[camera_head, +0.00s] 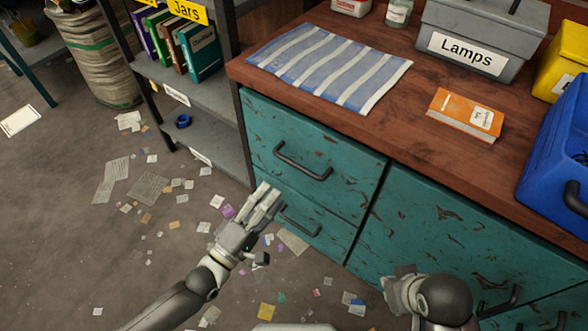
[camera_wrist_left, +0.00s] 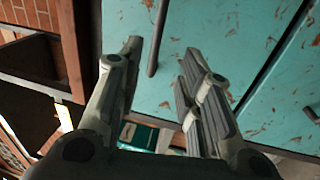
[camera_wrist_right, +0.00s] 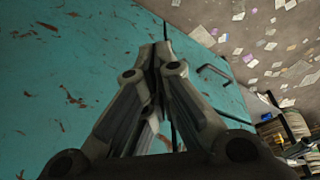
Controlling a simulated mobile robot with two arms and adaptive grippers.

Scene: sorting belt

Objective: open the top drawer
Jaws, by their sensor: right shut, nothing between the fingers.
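The top drawer (camera_head: 310,140) is a worn teal front under the wooden counter, and it looks closed. Its dark bar handle (camera_head: 302,164) runs across the front. My left gripper (camera_head: 268,196) is in front of the cabinet, below and left of that handle in the head view. In the left wrist view its fingers (camera_wrist_left: 160,58) are apart and empty, with a dark handle (camera_wrist_left: 157,40) beyond the gap, not visibly gripped. My right gripper (camera_wrist_right: 155,52) is shut and empty in front of teal panels; in the head view its fingers are mostly hidden by my wrist.
A lower drawer handle (camera_head: 300,222) sits just right of my left gripper. A grey shelf (camera_head: 205,95) with books stands left of the cabinet. On the counter are a striped cloth (camera_head: 330,65), an orange book (camera_head: 466,114), a Lamps box (camera_head: 470,45) and a blue crate (camera_head: 555,150). Paper scraps litter the floor.

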